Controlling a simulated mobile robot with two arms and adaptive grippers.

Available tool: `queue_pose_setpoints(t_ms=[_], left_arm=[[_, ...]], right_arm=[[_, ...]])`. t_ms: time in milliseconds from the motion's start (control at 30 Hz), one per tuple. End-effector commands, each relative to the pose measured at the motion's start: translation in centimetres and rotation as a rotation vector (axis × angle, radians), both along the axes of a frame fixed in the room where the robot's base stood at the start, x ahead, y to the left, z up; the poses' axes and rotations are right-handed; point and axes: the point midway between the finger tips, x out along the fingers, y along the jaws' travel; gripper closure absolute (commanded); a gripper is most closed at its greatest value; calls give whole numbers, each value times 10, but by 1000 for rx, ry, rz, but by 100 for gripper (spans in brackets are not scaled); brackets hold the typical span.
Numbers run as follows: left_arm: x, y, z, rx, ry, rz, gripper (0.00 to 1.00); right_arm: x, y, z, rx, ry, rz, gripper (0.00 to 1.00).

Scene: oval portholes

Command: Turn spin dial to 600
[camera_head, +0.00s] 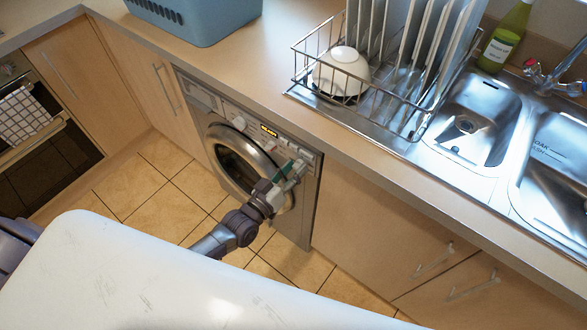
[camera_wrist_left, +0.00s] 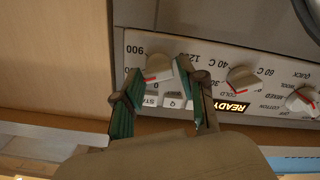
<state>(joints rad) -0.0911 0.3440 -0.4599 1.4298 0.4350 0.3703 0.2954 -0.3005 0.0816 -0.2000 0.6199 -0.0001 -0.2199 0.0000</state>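The spin dial (camera_wrist_left: 158,67) is a white knob with a red mark on the washing machine's panel. In the left wrist view, "900" is printed at its upper left, "0" just below it and a partly hidden "12.." at its upper right. The red mark lies on its lower side, towards the left. My left gripper (camera_wrist_left: 160,66) has its green-padded fingers apart, one on each side of the dial. A narrow gap seems to show; contact is unclear. In the head view the left gripper (camera_head: 290,172) is at the panel's right end. My right gripper is out of view.
The washing machine (camera_head: 302,222) sits under the counter. Two more dials, the temperature dial (camera_wrist_left: 243,80) and the programme dial (camera_wrist_left: 303,100), and a lit "READY" display (camera_wrist_left: 223,106) are beside the spin dial. A dish rack (camera_head: 310,92) stands above.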

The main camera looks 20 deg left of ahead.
Motion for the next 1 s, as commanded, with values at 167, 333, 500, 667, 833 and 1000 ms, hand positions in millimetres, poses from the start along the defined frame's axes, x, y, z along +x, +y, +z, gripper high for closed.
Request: queue_pose_setpoints(t_ms=[167, 333, 500, 667, 833, 1000], left_arm=[[0, 0, 0, 1, -1, 0, 44], [0, 0, 0, 1, -1, 0, 44], [-14, 5, -1, 0, 1, 0, 44], [-45, 16, -1, 1, 3, 0, 44], [-79, 29, -1, 2, 3, 0, 44], [-103, 37, 0, 2, 2, 0, 44]], right_arm=[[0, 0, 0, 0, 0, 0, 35], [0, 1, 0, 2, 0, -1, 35], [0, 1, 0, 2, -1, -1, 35], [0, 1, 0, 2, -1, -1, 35], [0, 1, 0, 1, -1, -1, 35], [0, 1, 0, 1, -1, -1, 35]])
